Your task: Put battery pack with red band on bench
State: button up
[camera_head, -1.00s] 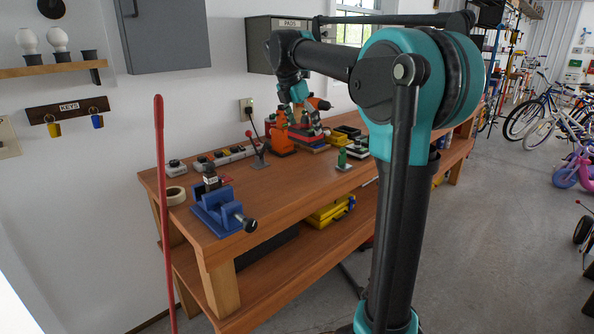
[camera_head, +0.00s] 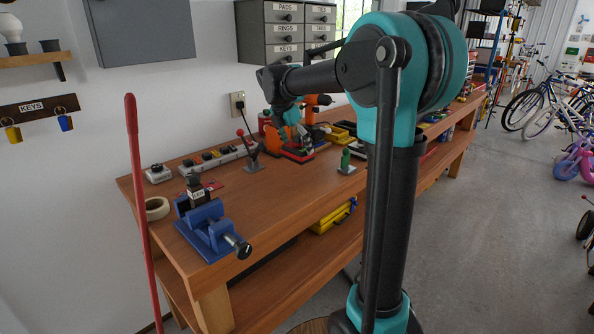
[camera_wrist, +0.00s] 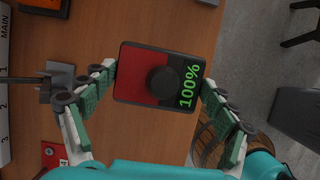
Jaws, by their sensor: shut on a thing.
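The battery pack (camera_wrist: 140,72) shows in the wrist view with a red face, a dark round knob and a dark strip reading 100% in green. My gripper (camera_wrist: 161,88) has its green-padded fingers closed on the pack's two sides. In the head view my gripper (camera_head: 297,142) is over the far part of the bench (camera_head: 285,195), near the orange drill. A red and dark shape at the fingers looks like the pack, partly hidden. I cannot tell whether the pack touches the bench top.
A blue vise (camera_head: 207,228) stands at the near end, with a tape roll (camera_head: 156,208) beside it. A toggle clamp (camera_head: 251,160) and a small green-topped clamp (camera_head: 346,162) stand on the bench. A power strip (camera_head: 215,157) lies along the wall. The bench's middle is mostly clear.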

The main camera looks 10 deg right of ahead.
aim_at(291, 153)
notch_tip(291, 153, down, 9)
jog(key=shift+f, duration=0.1)
dwell(0.4)
jog(key=o, duration=1.3)
jog(key=shift+o, duration=0.2)
jog(key=v, duration=1.2)
jog(key=shift+d, duration=0.1)
jog(key=s+d+f+m, duration=0.1)
jog(key=s+f+m, duration=0.1)
jog(key=s+d+f+m, duration=0.1)
jog(key=s+f+m, duration=0.1)
jog(key=f, duration=0.1)
jog(key=s+d+f+m+y, duration=0.1)
jog(key=s+d+f+m, duration=0.1)
jog(key=shift+s+f+m, duration=0.15)
jog(key=shift+s+m, duration=0.05)
jog(key=shift+m, duration=0.2)
jog(key=s+f+m, duration=0.2)
jog(key=s+d+f+m, duration=0.1)
jog(key=s+f+m, duration=0.1)
jog(key=s+d+f+m+y, duration=0.1)
jog(key=s+f+m, duration=0.1)
jog(key=shift+s+d+f, duration=0.2)
jog(key=shift+d, duration=0.05)
jog(key=s+d+f+m+t+y, duration=0.1)
jog(key=s+f+m, duration=1)
jog(key=s, duration=0.3)
jog(key=shift+s+d+f+m+y, duration=0.25)
jog(key=shift+d+f+m+y, duration=0.15)
jog(key=shift+m, duration=0.3)
